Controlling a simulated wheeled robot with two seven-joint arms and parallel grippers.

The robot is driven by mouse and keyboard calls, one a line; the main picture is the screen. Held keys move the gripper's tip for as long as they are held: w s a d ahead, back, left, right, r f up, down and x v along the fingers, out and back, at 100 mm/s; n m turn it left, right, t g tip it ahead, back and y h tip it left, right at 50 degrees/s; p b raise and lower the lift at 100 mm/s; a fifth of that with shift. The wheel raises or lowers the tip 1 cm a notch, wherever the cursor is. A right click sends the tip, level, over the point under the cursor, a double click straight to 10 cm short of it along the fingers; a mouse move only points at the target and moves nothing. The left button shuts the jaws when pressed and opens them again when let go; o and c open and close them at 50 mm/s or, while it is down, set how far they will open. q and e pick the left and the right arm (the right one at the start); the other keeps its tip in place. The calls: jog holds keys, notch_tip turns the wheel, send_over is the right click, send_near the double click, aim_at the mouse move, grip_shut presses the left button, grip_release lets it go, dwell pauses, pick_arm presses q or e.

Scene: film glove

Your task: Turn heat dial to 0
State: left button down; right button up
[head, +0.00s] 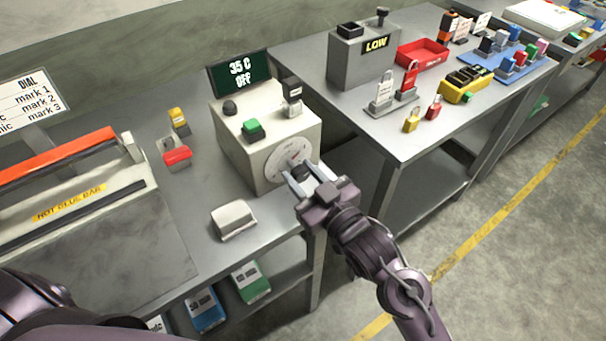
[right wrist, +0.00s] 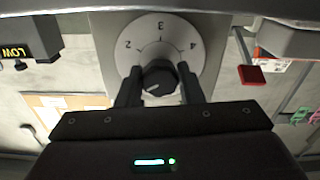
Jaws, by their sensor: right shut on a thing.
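The heat dial is a round white plate (head: 289,160) with a dark knob, on the front face of a beige control box (head: 240,150). In the right wrist view the dial plate (right wrist: 160,35) shows the numbers 2, 3 and 4, and the dark knob (right wrist: 159,76) has a pale pointer line towards the lower left. Its lower part is hidden by my gripper. My right gripper (head: 302,174) is at the dial, its fingers shut on the knob from both sides. My left gripper is out of view.
A green button (head: 251,128) and a grey lever switch (head: 292,97) sit on the box top. Another table (head: 400,140) with padlocks stands right, beyond a gap.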

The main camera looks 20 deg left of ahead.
jog(key=n, duration=0.6)
jog(key=n+b, duration=0.1)
jog(key=n, duration=0.4)
jog(key=shift+n, duration=0.3)
dwell(0.5)
jog(key=o, duration=1)
jog(key=shift+c, duration=0.2)
